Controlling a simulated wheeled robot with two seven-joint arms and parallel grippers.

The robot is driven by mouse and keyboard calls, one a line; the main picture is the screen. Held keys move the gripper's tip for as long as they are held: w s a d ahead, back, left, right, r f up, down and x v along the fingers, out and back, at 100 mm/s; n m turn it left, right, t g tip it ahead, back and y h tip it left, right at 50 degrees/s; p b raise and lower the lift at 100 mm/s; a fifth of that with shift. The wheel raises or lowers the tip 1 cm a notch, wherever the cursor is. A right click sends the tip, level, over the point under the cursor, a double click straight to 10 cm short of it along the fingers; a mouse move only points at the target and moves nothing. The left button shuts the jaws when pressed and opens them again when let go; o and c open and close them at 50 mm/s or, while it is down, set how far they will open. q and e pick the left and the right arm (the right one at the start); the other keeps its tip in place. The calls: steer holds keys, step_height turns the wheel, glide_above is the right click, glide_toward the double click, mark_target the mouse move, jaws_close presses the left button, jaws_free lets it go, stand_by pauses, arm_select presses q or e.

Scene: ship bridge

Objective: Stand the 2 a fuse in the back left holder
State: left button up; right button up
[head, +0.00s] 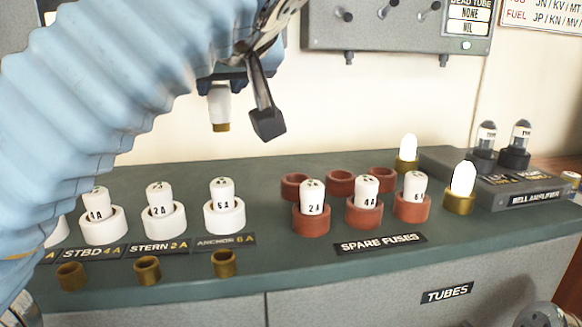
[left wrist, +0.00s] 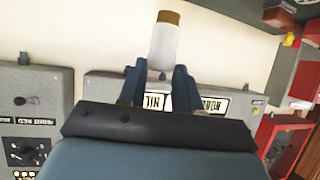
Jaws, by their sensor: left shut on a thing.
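My left gripper (head: 220,84) is shut on a white fuse (head: 219,107) with a brass end pointing down, held upright in the air above the back of the console. Its rating is not readable. The fuse also shows between the fingers in the left wrist view (left wrist: 164,45). The back left red holder (head: 294,186) of the spare fuse block looks empty, lower and to the right of the held fuse. In front of it a fuse marked 2A (head: 312,197) stands in a red holder (head: 311,221).
Fuses marked 4A (head: 367,189) and 6A (head: 414,186) stand in front red holders. White holders with fuses, including the stern one (head: 158,219), line the left. Glowing bulbs (head: 463,180) stand at right. A grey panel (head: 400,25) hangs on the wall. The console behind the white holders is clear.

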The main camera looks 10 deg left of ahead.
arm_select(q)
steer(key=w+d+f, duration=0.8)
steer(key=shift+d, duration=0.15)
steer(key=shift+d+f, duration=0.2)
steer(key=shift+f, duration=0.15)
steer(key=f, duration=0.3)
steer(key=shift+w+d+f, duration=0.15)
steer(key=shift+w+f, duration=0.05)
steer(key=shift+f, duration=0.05)
steer(key=o, duration=1)
steer(key=shift+o, duration=0.2)
steer(key=v, duration=1.2)
